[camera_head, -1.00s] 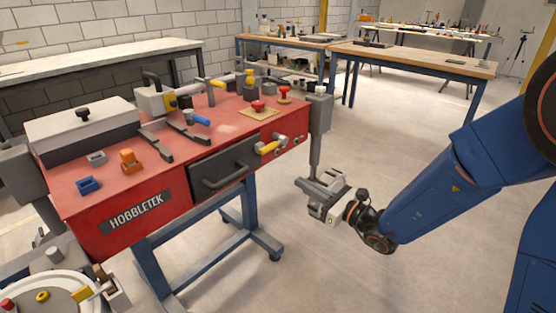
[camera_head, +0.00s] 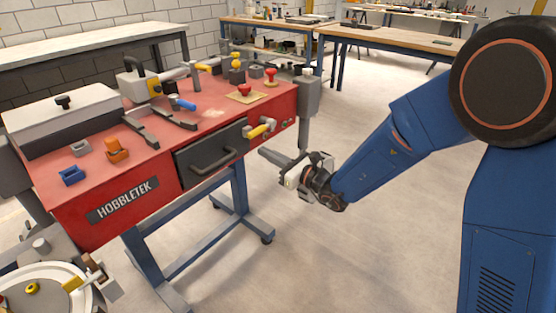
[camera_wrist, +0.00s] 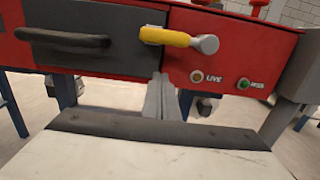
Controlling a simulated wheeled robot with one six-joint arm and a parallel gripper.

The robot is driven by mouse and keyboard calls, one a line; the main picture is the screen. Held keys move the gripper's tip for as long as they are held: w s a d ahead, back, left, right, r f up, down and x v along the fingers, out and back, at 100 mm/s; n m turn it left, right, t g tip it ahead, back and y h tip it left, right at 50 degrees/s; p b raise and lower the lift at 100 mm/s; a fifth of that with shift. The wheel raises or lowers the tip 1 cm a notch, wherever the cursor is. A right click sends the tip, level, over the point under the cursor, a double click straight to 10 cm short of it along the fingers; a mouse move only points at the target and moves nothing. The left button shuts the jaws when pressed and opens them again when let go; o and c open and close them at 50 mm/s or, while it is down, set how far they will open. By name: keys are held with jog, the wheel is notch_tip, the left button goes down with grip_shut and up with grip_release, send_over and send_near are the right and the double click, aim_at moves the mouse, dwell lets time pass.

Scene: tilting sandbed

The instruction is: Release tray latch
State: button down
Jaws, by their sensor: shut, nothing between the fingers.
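The latch is a yellow-gripped lever (camera_head: 258,131) on the red bench's front, at the right edge of the dark tray front (camera_head: 184,170). In the wrist view the yellow grip (camera_wrist: 168,37) lies nearly level across the tray's edge, with its metal pivot at the right end. The tray front (camera_wrist: 115,18) sits flush in the bench, with its bar handle to the left. My gripper (camera_head: 263,153) is shut and empty, pointing at the bench front just below the latch. In the wrist view its fingertips (camera_wrist: 160,78) are below the yellow grip and look apart from it.
The red bench (camera_head: 75,215) carries a white-lidded box (camera_head: 62,115), small blocks, clamps and a red button (camera_head: 244,90). A grey post (camera_head: 307,100) stands at its right end. A LIVE lamp (camera_wrist: 196,76) and a green one (camera_wrist: 243,84) sit right of the latch. Floor right is free.

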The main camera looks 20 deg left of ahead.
aim_at(262, 129)
jog(key=shift+a+r, duration=0.15)
jog(key=shift+r, duration=0.85)
jog(key=shift+a+r, duration=0.1)
jog(key=shift+r, duration=0.85)
